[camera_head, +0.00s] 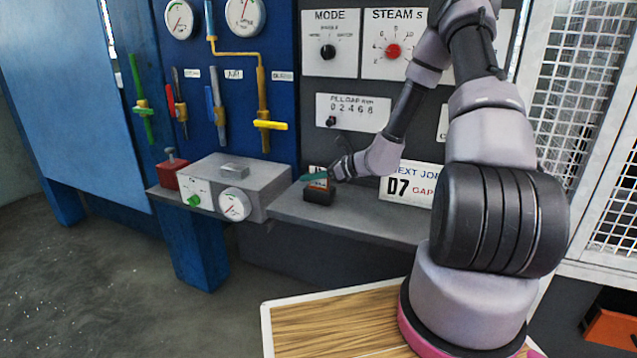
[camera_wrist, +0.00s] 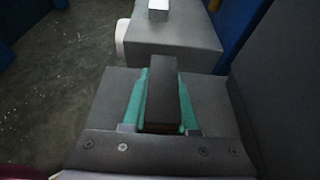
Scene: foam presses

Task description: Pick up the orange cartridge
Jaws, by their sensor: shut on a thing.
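My gripper (camera_head: 318,176) is at the grey shelf, its teal fingers on both sides of a dark block (camera_head: 319,196). The block shows a small orange-red patch near its top in the head view. In the wrist view my gripper (camera_wrist: 161,100) is shut on the dark block (camera_wrist: 164,88), with one teal finger along each side. A brownish strip shows at the block's near end. Most of the block looks dark, so I cannot tell for sure that it is the orange cartridge. The block is at or just above the shelf; I cannot tell whether it touches.
The grey shelf (camera_head: 372,222) runs below the dark panel. A grey box with a dial (camera_head: 250,187) stands left of the block, with a red box (camera_head: 172,173) beyond it. An orange thing (camera_head: 612,329) shows low at right.

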